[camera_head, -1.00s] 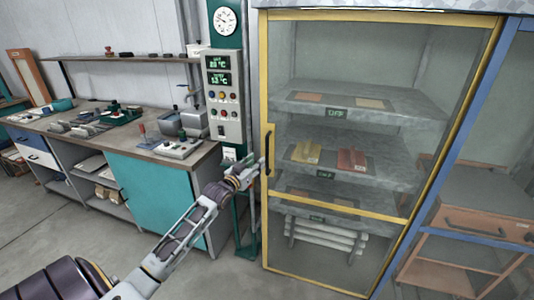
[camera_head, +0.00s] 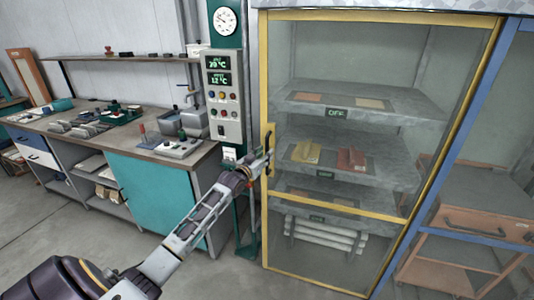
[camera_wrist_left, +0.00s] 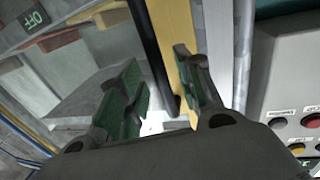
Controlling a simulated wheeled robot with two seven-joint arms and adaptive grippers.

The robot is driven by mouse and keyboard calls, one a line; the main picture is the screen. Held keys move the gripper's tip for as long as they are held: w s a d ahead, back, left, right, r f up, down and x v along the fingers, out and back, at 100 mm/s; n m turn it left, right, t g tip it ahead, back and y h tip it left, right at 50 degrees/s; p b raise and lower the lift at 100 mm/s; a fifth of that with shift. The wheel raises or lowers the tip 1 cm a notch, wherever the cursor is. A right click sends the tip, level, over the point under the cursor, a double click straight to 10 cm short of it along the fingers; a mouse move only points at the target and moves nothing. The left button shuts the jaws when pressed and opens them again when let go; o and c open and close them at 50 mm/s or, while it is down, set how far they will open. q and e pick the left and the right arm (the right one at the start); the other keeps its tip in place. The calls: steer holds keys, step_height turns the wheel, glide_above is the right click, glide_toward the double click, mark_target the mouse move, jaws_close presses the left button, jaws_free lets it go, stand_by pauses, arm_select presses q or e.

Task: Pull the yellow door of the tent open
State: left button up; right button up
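The tent's yellow-framed glass door (camera_head: 340,206) stands shut on the right of the head view. Its black upright handle (camera_head: 270,139) is on the left stile. My left gripper (camera_head: 264,160) is at the handle's lower part, with the arm reaching in from the lower left. In the left wrist view my left gripper (camera_wrist_left: 158,62) is open, one finger on each side of the black handle (camera_wrist_left: 150,45). The yellow stile (camera_wrist_left: 181,25) runs behind it. I cannot tell whether a finger touches the handle. My right gripper is not in view.
A control panel (camera_head: 225,110) with displays and buttons stands just left of the door. A workbench (camera_head: 150,165) with teal doors is further left. Shelves inside the tent hold yellow and red pieces. A blue frame post (camera_head: 462,135) and an orange cart (camera_head: 480,205) are at right.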

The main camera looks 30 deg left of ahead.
arm_select(q)
steer(key=w, duration=0.2)
steer(key=shift+w, duration=0.35)
steer(key=c, duration=0.7)
jaws_close()
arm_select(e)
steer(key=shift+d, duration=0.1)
